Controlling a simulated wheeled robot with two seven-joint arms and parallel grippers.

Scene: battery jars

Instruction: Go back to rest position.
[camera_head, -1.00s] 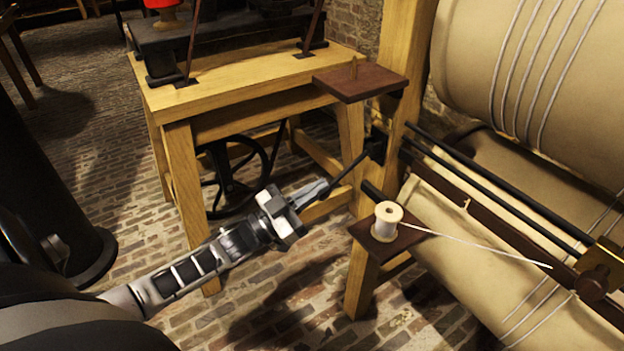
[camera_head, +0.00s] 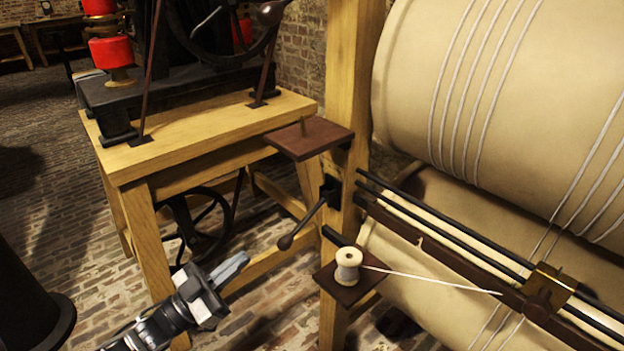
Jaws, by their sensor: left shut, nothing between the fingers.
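My left gripper (camera_head: 231,270) is in the lower left of the head view, its fingers together with nothing between them. It points up and to the right. Its fingertips are apart from the dark crank handle (camera_head: 301,225) that slants down from the wooden post. The spool of white thread (camera_head: 348,266) stands upright on a small brown shelf (camera_head: 349,292) to the right of the gripper. My right gripper is not in view.
A wooden table (camera_head: 200,147) carrying a black machine with red parts stands behind the gripper. Large beige rollers (camera_head: 540,90) wound with cord fill the right side, with dark rods in front. An empty brown shelf (camera_head: 309,138) with a peg juts from the post (camera_head: 352,60). Brick floor (camera_head: 90,230) is open at the left.

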